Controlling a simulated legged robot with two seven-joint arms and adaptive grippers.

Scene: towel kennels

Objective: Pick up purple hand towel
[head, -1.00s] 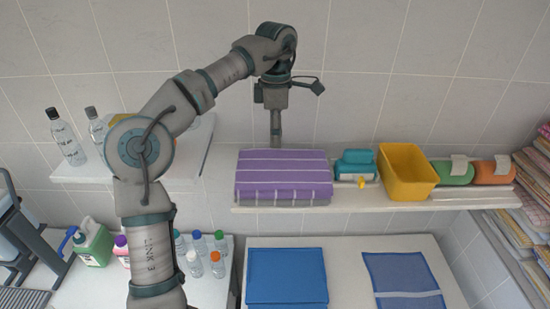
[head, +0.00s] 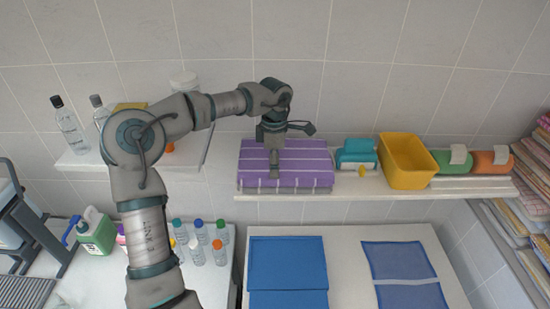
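The purple hand towel (head: 310,162), with thin pale stripes, lies folded on the wall shelf (head: 385,189). A grey folded edge (head: 300,191) shows beneath its front. My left gripper (head: 275,172) points down over the towel, left of its middle. The fingers overlap the towel in the head view and look like one narrow column. I cannot tell whether they touch it or how far apart they are. My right gripper is not in view.
Right of the towel on the shelf are a teal item (head: 356,153), a yellow bin (head: 407,161), and green (head: 451,162) and orange (head: 491,161) rolls. Clear bottles stand on the left shelf (head: 85,160). Blue folded cloths (head: 287,265) lie below.

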